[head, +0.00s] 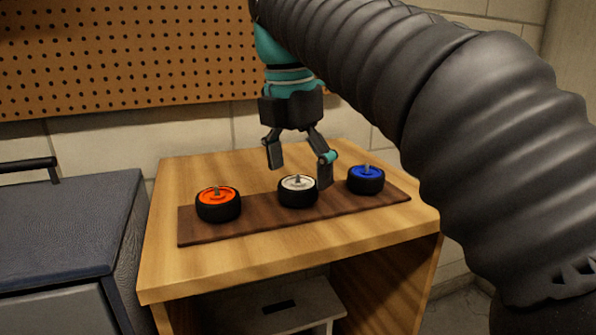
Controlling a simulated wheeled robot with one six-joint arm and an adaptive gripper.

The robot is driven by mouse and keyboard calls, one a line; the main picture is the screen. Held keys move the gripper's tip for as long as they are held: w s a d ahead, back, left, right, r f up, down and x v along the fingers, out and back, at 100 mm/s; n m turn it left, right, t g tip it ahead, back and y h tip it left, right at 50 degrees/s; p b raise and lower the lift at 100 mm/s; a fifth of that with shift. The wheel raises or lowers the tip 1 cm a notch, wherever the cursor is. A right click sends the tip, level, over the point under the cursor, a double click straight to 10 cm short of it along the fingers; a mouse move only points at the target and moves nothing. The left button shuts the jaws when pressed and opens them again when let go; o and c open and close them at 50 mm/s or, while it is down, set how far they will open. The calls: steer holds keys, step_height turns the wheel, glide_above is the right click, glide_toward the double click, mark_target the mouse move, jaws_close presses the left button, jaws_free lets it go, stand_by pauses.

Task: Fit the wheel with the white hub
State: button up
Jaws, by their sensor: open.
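The wheel with the white hub (297,194) lies flat, hub up, in the middle of a dark brown board (250,231). A grey stub stands up from its hub. My gripper (299,178) points down with its fingers apart, and appears to be just above and around this wheel. One finger is to the left of the hub and the other reaches down near the wheel's right side. I cannot tell whether the fingers touch the wheel. No car is in view.
A wheel with an orange hub (218,206) lies left on the board, and one with a blue hub (366,181) lies right, close to my right finger. The wooden table (220,268) has bare room in front. A dark case (65,225) stands left; a pegboard (130,55) hangs behind.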

mark_target(301, 181)
step_height(301, 181, up, 4)
steer(key=shift+r+p, duration=0.1)
steer(key=shift+p, duration=0.95)
steer(key=shift+f+b, duration=0.5)
steer(key=shift+b, duration=0.9)
step_height(301, 181, up, 6)
steer(key=p, duration=0.4)
steer(key=shift+s+a+r, duration=0.1)
